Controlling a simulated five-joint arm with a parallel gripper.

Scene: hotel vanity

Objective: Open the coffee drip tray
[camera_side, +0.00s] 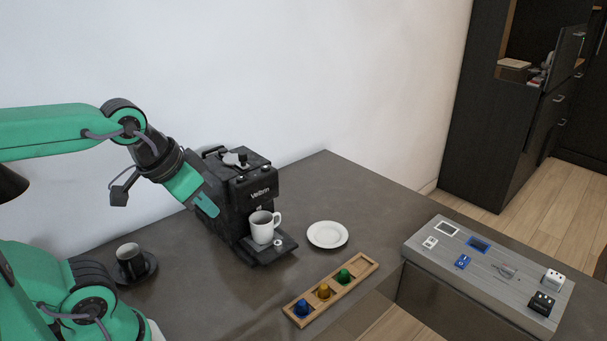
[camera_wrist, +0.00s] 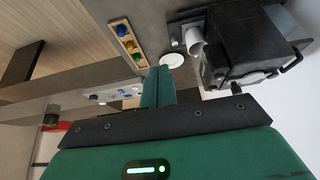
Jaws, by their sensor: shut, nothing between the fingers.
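The black coffee machine (camera_side: 250,190) stands on the dark counter against the white wall; it also shows in the wrist view (camera_wrist: 252,45). Its drip tray (camera_side: 272,252) sticks out low at its front, with a small light knob (camera_side: 278,242) on its front edge. A white mug (camera_side: 262,227) stands upright on the tray; it shows in the wrist view too (camera_wrist: 194,42). My gripper (camera_side: 208,206) is shut and empty, just left of the machine's body and above tray height. In the wrist view my green fingers (camera_wrist: 158,84) are together, pointing toward the white saucer.
A white saucer (camera_side: 327,234) lies right of the tray. A wooden tray (camera_side: 331,290) with blue, yellow and green capsules lies in front. A black cup on a saucer (camera_side: 134,263) stands at left. A grey switch panel (camera_side: 490,275) is at right.

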